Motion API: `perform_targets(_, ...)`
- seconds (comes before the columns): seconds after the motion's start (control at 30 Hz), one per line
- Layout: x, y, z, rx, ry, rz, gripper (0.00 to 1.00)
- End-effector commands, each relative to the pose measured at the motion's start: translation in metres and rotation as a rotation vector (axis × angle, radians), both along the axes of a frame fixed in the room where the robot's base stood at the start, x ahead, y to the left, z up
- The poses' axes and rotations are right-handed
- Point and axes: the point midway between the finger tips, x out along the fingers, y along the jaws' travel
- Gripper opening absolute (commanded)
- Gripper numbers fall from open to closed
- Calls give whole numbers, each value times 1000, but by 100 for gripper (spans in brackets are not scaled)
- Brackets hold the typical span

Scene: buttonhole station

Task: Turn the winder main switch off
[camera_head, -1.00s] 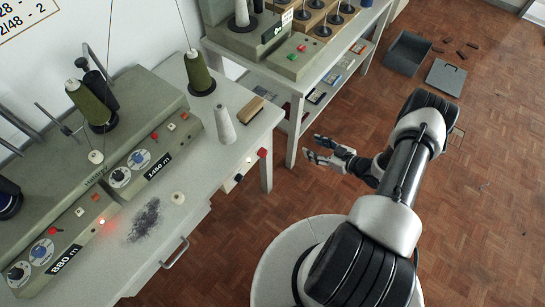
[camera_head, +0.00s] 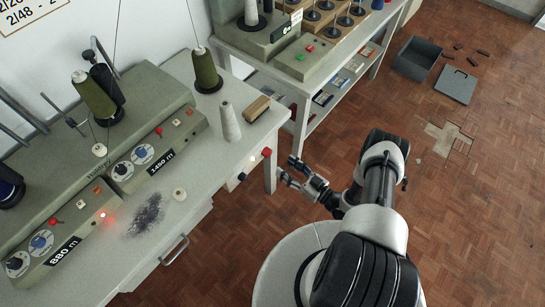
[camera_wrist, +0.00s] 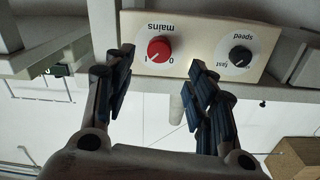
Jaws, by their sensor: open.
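The red mains knob (camera_wrist: 159,49) sits on a cream panel (camera_wrist: 200,28) that appears upside down in the wrist view. Its white pointer appears aimed at the "I" mark, beside the "0". The knob also shows at the table's front end in the head view (camera_head: 267,153). A black speed knob (camera_wrist: 240,56) is on the same panel. My gripper (camera_wrist: 163,70) is open and empty, its fingers spread to either side of the red knob's line and apart from it. In the head view my gripper (camera_head: 288,169) is just right of the knob.
The winder table (camera_head: 205,170) carries two control units, thread cones and a brush (camera_head: 257,108). A red lamp (camera_head: 102,215) glows on the 880 m unit. A second table (camera_head: 335,55) stands behind. A grey bin (camera_head: 417,59) and lid lie on the floor; floor at right is mostly clear.

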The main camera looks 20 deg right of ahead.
Motion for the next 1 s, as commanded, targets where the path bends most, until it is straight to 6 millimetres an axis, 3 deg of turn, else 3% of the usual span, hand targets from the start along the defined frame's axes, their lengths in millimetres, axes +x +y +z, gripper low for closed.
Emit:
perform_targets(0.2,37,28,-1,-1,-2,6,51)
perform_targets(0.4,59,41,-1,-1,-1,1,51)
perform_targets(0.8,65,45,0,-1,0,-1,51)
perform_targets(1.0,65,45,0,0,0,-1,38)
